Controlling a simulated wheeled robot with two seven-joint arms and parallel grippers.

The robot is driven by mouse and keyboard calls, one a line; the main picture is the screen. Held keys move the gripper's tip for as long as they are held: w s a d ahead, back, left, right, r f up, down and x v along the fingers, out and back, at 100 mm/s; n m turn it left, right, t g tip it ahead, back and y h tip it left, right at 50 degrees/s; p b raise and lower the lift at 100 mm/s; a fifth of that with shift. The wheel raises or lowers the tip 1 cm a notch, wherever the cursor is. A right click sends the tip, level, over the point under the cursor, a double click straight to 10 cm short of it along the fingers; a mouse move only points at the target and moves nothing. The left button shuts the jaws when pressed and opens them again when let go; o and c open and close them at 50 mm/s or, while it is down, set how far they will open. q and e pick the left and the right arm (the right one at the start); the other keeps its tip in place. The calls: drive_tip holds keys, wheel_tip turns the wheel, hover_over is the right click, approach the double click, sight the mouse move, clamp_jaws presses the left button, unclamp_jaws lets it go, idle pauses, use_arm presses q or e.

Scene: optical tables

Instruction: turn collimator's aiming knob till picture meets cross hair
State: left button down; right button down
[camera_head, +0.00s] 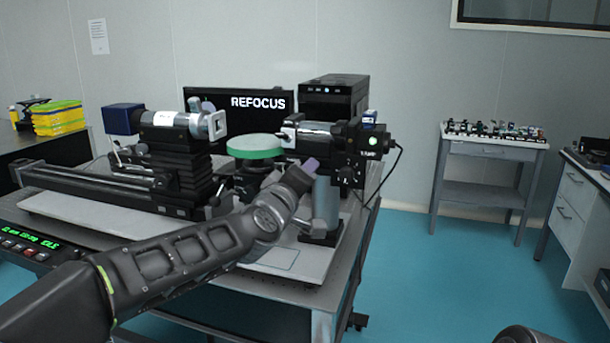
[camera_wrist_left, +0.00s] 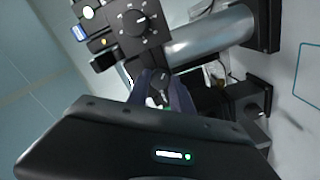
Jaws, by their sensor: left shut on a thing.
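The collimator (camera_head: 318,133) is a silver horizontal tube with a black lamp box on a silver post at the table's right side. A black marked dial (camera_wrist_left: 135,22) shows on its box in the left wrist view. My left gripper (camera_head: 303,174) is just below and in front of the tube. In the left wrist view its purple fingers are shut on a small dark knob (camera_wrist_left: 155,97) below the dial; the fingers partly hide it. The monitor (camera_head: 258,102) behind reads "REFOCUS"; no picture or cross hair is visible on its uncovered part.
A second optical tube (camera_head: 178,121) stands on a black bellows mount on a rail at left. A green-topped round stage (camera_head: 254,147) lies between the tubes. A cable (camera_head: 392,180) hangs from the lamp box. Floor to the right is open, before a side table (camera_head: 490,148).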

use_arm(q)
drive_tip(key=c, duration=1.1)
unclamp_jaws()
drive_tip(key=v, duration=0.7)
drive_tip(key=shift+s+a+b, duration=0.15)
drive_tip(key=shift+s+b, duration=0.2)
